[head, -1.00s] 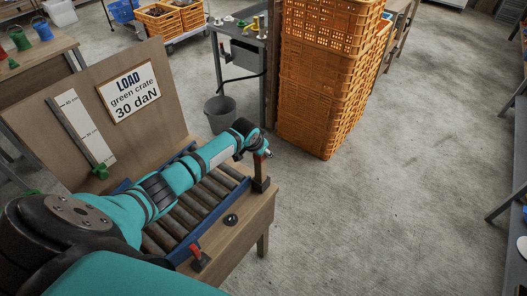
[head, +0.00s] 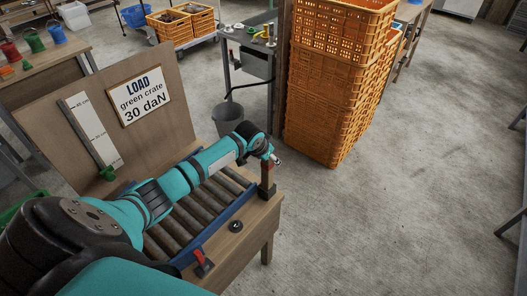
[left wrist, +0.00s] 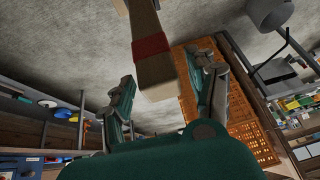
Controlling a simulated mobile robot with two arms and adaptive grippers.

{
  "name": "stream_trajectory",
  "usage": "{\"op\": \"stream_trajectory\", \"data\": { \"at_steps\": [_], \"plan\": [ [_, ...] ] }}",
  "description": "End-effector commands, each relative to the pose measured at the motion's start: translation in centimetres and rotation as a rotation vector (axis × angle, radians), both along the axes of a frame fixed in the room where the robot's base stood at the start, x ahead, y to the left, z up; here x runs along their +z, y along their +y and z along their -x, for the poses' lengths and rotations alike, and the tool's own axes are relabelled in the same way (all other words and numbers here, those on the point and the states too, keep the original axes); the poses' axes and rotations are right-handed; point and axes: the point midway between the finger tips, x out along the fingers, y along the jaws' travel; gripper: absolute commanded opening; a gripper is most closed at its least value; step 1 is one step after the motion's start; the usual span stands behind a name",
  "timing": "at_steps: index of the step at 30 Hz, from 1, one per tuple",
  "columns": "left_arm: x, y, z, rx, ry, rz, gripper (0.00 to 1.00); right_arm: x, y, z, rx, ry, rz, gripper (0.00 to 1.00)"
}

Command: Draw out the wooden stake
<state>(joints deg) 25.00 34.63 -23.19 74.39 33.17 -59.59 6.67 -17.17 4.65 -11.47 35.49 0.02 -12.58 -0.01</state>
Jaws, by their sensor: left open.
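The wooden stake (head: 267,174) stands upright in a dark holder (head: 266,191) at the right corner of the wooden bench. In the left wrist view it is a pale wooden bar with a red band (left wrist: 150,47), and its near end lies in the gap between my two fingers. My left gripper (head: 275,159) is at the stake's upper part, its fingers small in the head view. In the left wrist view my left gripper (left wrist: 165,72) is open, one finger on each side of the stake, with no clear grip on it. The stake's lower end is hidden in the holder.
A roller conveyor (head: 222,200) with blue rails lies under my left arm. A board with a load sign (head: 139,95) stands behind it. A red-handled lever (head: 201,258) and a black knob (head: 236,226) sit on the bench.

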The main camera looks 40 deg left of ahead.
Motion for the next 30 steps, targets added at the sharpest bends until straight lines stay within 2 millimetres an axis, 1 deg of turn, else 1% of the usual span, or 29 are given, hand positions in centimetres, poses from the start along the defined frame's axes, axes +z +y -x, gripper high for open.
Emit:
{"op": "stream_trajectory", "data": {
  "at_steps": [1,6,12,18,30],
  "plan": [
    [0.9,0.1,0.5,-0.002,-0.002,-0.001,0.58,0.0,0.0,0.0,0.0,0.0,0.0,0.44],
    [3.9,0.0,2.2,-0.002,-0.002,-0.002,0.58,0.0,0.1,0.0,0.0,0.0,-0.001,0.44],
    [6.5,-0.2,3.7,-0.002,-0.001,0.0,0.58,0.0,0.1,0.0,-0.001,0.0,-0.001,0.44],
    [7.5,-0.2,4.3,0.0,0.0,0.001,0.58,0.0,0.1,0.0,-0.001,0.0,-0.001,0.44],
    [7.5,-0.2,4.3,0.0,0.0,0.001,0.58,0.0,0.1,0.0,-0.001,0.0,-0.001,0.44]
  ]
}}
